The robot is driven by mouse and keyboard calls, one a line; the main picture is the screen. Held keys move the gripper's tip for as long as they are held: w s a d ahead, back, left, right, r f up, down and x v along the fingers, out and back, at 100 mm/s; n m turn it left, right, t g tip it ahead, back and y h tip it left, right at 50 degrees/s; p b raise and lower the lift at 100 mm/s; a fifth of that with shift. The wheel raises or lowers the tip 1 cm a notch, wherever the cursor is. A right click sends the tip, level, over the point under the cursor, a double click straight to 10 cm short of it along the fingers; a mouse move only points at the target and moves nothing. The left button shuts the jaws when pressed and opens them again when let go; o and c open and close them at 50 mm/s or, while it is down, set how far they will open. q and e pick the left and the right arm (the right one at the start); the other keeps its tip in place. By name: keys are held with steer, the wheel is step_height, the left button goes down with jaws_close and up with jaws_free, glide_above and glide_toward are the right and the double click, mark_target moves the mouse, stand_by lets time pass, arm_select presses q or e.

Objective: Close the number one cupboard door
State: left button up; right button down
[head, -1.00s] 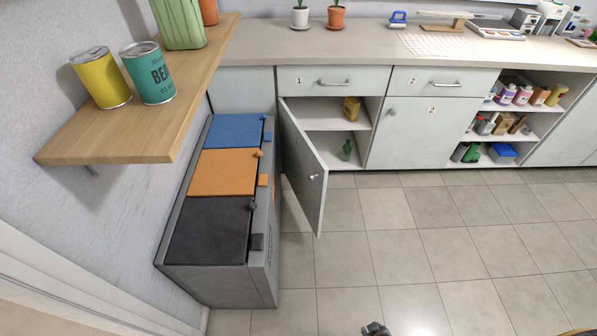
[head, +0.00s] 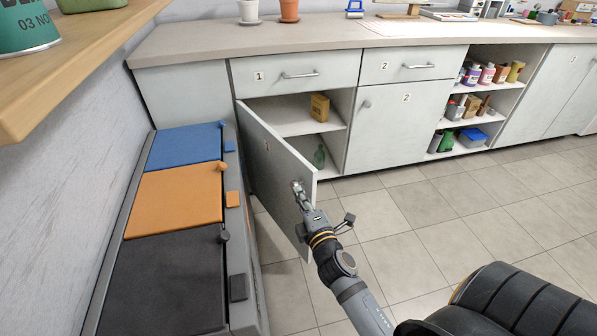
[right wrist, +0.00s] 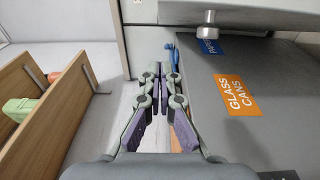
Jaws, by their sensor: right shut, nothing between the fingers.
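The number one cupboard door (head: 270,152) stands swung open, angled out from the counter front toward the bins. My right gripper (head: 299,190) is in front of that face, near the free edge at about knob height. It is shut and empty; I cannot tell whether it touches the door. In the right wrist view my right gripper's fingers (right wrist: 164,76) are together, and a round silver knob (right wrist: 208,18) shows up and to the right of them. My left gripper is out of view.
A row of bins with blue (head: 185,147), orange (head: 175,202) and black (head: 168,265) lids stands left of the door. Inside the open cupboard are a brown box (head: 319,107) and a green bottle (head: 319,156). A wooden shelf (head: 85,55) juts out at upper left. Tiled floor (head: 430,225) is clear.

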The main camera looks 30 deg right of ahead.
mark_target(302, 171)
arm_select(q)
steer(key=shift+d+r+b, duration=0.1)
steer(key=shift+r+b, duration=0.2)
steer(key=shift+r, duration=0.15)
arm_select(e)
steer(key=shift+w+d, duration=0.85)
steer(key=shift+w, duration=0.5)
steer(key=shift+w+d, duration=0.8)
steer(key=shift+w, duration=0.55)
steer(key=shift+w+d, duration=0.85)
steer(key=shift+w, duration=0.5)
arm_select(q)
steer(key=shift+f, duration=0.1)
arm_select(e)
steer(key=shift+d, duration=0.1)
